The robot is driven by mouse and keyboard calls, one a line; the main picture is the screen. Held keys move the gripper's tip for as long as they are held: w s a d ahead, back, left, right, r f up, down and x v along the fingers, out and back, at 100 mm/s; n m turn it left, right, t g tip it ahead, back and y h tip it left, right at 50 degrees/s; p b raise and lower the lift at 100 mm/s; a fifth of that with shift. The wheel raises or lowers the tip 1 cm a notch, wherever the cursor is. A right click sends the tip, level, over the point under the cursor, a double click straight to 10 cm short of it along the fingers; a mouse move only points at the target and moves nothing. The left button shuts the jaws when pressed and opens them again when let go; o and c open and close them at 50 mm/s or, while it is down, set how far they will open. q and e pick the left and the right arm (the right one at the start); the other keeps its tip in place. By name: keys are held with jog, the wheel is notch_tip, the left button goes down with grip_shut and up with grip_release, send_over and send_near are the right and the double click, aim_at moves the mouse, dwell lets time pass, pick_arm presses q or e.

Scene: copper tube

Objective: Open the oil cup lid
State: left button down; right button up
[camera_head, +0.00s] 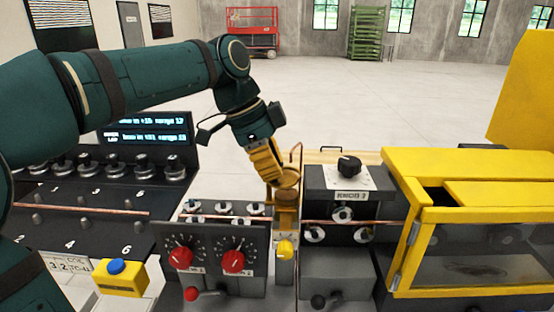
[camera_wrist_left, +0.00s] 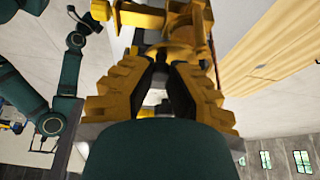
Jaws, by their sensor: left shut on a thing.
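The brass-yellow oil cup (camera_head: 286,214) stands upright between the dial panel and the right-hand grey block. Its round lid (camera_head: 288,177) is at the top. My left gripper (camera_head: 275,178) reaches down from the upper left, with its yellow fingers at the lid. They are shut on the lid's edge, though the exact contact is partly hidden. In the left wrist view, the two yellow stepped fingers (camera_wrist_left: 162,52) converge on the yellow cup parts (camera_wrist_left: 143,16). I cannot make out a right gripper in either view.
A dial panel with red knobs (camera_head: 233,262) stands left of the cup. A grey block with a black knob (camera_head: 349,166) and a yellow-framed box (camera_head: 470,215) stand to the right. A thin copper tube (camera_head: 230,219) runs across. Free room lies above the machines.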

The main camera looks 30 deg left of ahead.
pick_arm(q)
jog(key=m, duration=0.1)
jog(key=m+g, duration=0.1)
jog(key=a+m+p, duration=0.1)
jog(key=shift+s+f+m+g, duration=0.1)
jog(key=shift+s+m+g, duration=0.2)
jog(key=shift+s+m, duration=0.1)
jog(key=shift+s+a+m+g+h+p, duration=0.1)
jog(key=shift+a+m+g+h+p, duration=0.2)
jog(key=shift+m, duration=0.5)
jog(key=shift+s+a+m+g+h+p, duration=0.15)
jog(key=shift+m+g+p, duration=0.2)
jog(key=shift+m, duration=0.45)
jog(key=shift+w+f, duration=0.1)
jog(key=c, duration=0.8)
grip_release()
jog(key=v, duration=1.2)
